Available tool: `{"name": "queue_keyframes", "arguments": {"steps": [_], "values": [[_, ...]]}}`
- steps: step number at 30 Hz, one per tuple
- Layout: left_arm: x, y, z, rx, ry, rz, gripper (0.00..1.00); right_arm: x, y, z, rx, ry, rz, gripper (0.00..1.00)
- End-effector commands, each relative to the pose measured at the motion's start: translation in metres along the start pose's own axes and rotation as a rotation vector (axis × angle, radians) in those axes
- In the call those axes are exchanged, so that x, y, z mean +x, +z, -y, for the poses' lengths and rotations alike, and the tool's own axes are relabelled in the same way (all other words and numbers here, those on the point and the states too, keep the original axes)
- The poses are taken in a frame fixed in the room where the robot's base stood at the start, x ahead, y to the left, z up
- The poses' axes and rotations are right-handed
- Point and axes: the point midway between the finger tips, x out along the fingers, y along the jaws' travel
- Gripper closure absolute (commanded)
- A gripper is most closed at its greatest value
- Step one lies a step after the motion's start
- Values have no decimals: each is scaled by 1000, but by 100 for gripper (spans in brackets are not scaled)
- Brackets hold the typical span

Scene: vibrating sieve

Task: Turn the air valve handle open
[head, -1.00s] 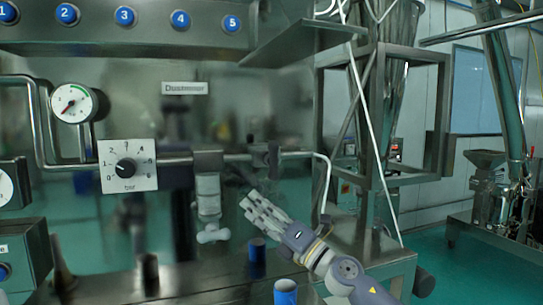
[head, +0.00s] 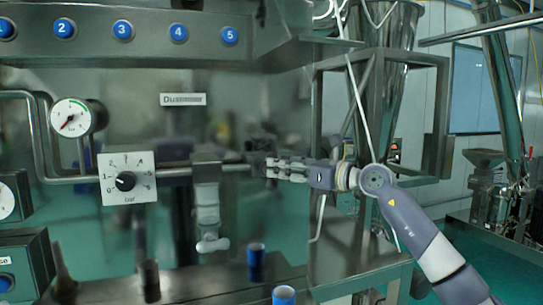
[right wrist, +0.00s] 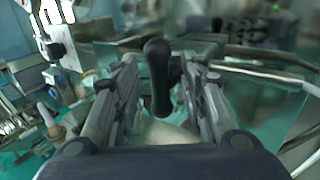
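The black air valve handle (right wrist: 158,75) stands upright between the two fingers of my right gripper (right wrist: 161,66) in the right wrist view. Gaps show on both sides of it, wider on the left, so the fingers look open around it and not closed on it. In the head view, my right gripper (head: 273,167) points left at the dark valve (head: 259,146) on the horizontal pipe, and its fingertips cover part of it. My left gripper is not in view.
A dial with a black knob (head: 125,179) and a round gauge (head: 71,118) are to the left. A filter unit (head: 207,203) hangs from the pipe just left of the valve. Blue-topped cylinders (head: 256,256) stand below, and a metal frame (head: 366,95) rises on the right.

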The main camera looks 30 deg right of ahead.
Motion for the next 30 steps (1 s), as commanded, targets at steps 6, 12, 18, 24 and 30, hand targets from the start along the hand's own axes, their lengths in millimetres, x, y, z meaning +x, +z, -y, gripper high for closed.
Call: {"name": "queue_keyframes", "arguments": {"steps": [6, 12, 18, 24, 30], "values": [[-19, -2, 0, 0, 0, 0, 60, 30, 3, 0, 2, 1, 1, 62], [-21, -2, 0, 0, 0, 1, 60, 39, 0, -1, 0, 1, 0, 62], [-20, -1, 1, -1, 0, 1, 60, 39, -1, -1, 0, 1, 0, 62], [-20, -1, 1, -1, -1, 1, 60, 39, -1, -1, 0, 1, 0, 100], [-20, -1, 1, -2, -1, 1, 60, 39, -1, 0, 2, 1, 1, 100]]}}
